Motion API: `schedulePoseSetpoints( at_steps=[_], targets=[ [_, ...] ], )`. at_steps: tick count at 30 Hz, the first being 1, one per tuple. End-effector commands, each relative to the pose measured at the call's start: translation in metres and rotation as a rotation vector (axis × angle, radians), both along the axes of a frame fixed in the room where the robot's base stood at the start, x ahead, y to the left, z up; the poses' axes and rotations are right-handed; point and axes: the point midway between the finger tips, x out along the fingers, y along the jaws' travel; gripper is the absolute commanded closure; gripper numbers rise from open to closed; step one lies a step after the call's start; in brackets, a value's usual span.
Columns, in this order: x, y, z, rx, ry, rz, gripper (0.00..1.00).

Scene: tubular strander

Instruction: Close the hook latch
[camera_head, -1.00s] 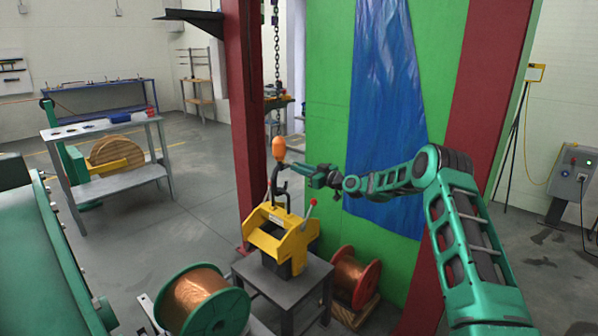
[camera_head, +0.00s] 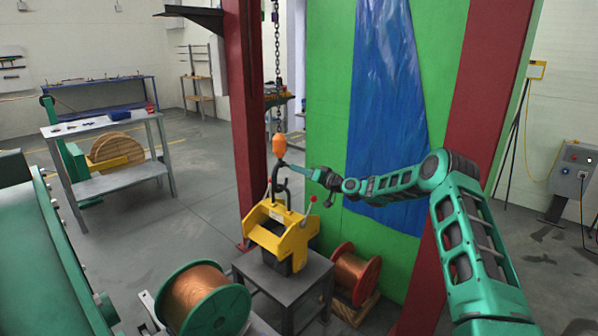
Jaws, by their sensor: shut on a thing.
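A black crane hook (camera_head: 279,173) hangs below an orange block (camera_head: 279,145) on a chain, in the middle of the head view. Its lower part is at the dark lifting loop (camera_head: 280,192) on top of a yellow lifting device (camera_head: 278,232). My gripper (camera_head: 294,169) reaches in from the right and its tips are at the right side of the hook. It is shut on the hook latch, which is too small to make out. I cannot tell the latch's angle.
The yellow device stands on a grey metal table (camera_head: 283,279). Copper wire spools stand left (camera_head: 200,303) and right (camera_head: 356,275) of it. A green panel with a blue sheet (camera_head: 388,130) stands behind my arm.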

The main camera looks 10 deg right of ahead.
Motion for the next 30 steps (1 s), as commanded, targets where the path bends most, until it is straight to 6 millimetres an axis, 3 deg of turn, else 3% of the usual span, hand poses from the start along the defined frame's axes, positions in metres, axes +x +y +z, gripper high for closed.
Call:
schedulePoseSetpoints(
  at_steps=[15, 30],
  targets=[
    [-0.004, 0.002, -0.014, 0.356, 0.260, -0.012, 1.00],
    [-0.007, 0.005, -0.019, 0.497, 0.366, -0.014, 1.00]
  ],
)
